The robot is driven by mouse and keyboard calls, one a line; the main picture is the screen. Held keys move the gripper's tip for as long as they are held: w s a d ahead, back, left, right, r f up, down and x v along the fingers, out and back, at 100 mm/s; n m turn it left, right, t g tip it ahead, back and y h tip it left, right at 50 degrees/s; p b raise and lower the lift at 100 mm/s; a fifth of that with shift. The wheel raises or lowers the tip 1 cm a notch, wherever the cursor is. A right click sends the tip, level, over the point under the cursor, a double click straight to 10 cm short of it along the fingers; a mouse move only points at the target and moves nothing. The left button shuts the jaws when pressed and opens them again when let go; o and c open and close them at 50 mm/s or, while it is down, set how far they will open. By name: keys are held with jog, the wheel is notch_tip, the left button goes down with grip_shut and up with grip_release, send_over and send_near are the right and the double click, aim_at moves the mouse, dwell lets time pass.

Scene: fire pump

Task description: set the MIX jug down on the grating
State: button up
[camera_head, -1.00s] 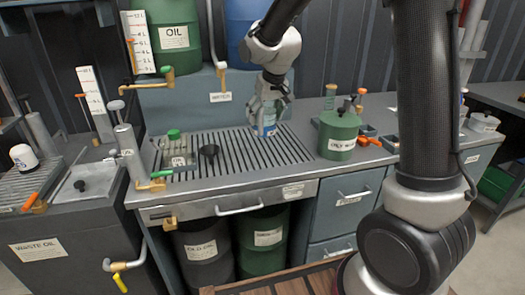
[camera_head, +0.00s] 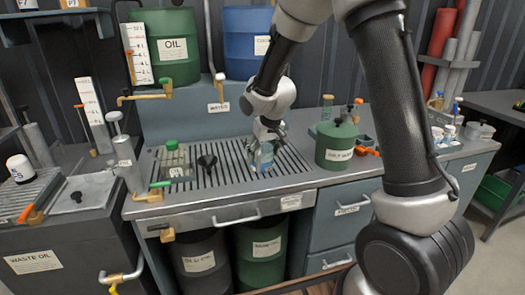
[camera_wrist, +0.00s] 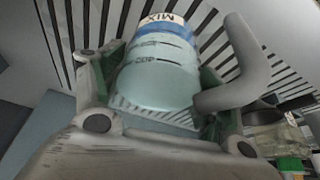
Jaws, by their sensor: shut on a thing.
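The MIX jug (camera_head: 263,158) is a small clear pale-blue measuring jug with a blue band and a MIX label. In the head view it is at the right part of the grating (camera_head: 215,178), upright or nearly so. Whether its base touches the bars cannot be told. My gripper (camera_head: 265,140) is above and around it. In the wrist view the jug (camera_wrist: 160,78) sits between my two fingers, with its grey handle (camera_wrist: 240,70) at the right. The fingers are shut on the jug.
A black funnel (camera_head: 207,162) and a green-capped clear container (camera_head: 174,160) stand on the grating to the left. A green can (camera_head: 335,146) stands just right of the grating. OIL (camera_head: 172,45) and blue (camera_head: 246,38) drums stand behind. The grating's front middle is clear.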

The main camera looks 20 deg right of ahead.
jog(key=o, duration=1.6)
jog(key=shift+f, duration=0.1)
jog(key=a+v, duration=0.1)
jog(key=v, duration=1.1)
jog(key=s+d+r+m, duration=0.1)
jog(key=s+d+r, duration=0.6)
jog(key=s+d, duration=0.6)
jog(key=s, duration=0.7)
jog(key=s+d+m, duration=0.1)
jog(key=s+d, duration=0.1)
jog(key=s, duration=0.7)
jog(key=shift+r+h, duration=0.25)
jog(key=shift+h, duration=0.15)
